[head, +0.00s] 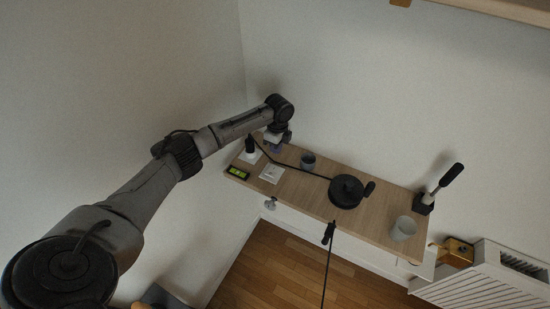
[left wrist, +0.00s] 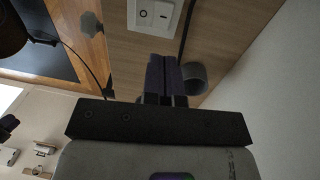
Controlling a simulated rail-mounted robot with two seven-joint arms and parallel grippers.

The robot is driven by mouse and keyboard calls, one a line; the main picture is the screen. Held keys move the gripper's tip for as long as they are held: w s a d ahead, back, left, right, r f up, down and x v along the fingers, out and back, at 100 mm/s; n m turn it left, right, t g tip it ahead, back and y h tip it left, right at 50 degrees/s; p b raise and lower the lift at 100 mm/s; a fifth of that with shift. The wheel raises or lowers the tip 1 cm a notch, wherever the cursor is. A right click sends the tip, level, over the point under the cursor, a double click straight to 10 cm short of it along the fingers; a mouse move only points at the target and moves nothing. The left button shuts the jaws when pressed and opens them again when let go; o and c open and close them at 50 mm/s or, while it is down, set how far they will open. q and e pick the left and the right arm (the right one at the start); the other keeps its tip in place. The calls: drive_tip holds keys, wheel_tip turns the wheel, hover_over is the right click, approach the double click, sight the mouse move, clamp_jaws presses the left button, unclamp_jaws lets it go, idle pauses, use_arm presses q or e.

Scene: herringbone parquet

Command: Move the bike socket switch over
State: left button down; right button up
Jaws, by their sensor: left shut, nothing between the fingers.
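A white square switch plate (head: 271,173) lies flat on the wooden shelf, left of its middle. In the left wrist view the plate (left wrist: 155,14) shows a rocker with a round mark, cut off by the top edge. My left gripper (head: 276,147) is shut and empty above the back left part of the shelf, behind the plate and apart from it. Its dark purple fingers (left wrist: 164,78) are pressed together in the left wrist view. My right gripper is in neither view.
The shelf (head: 375,215) also carries a grey cup (head: 308,162) beside my left gripper, a black round object (head: 346,191) with a cable, a pale cup (head: 403,228), and a green-display device (head: 238,173). A black-handled brush (head: 445,185) stands at the right end. A radiator (head: 490,280) is beyond.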

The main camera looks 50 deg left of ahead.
use_arm(q)
drive_tip(key=shift+w+a+r, duration=0.1)
drive_tip(key=shift+w+r, duration=0.15)
drive_tip(key=shift+r, duration=0.8)
drive_tip(key=shift+w+a+r, duration=0.1)
drive_tip(key=shift+w+r, duration=0.1)
drive_tip(key=shift+r, duration=0.85)
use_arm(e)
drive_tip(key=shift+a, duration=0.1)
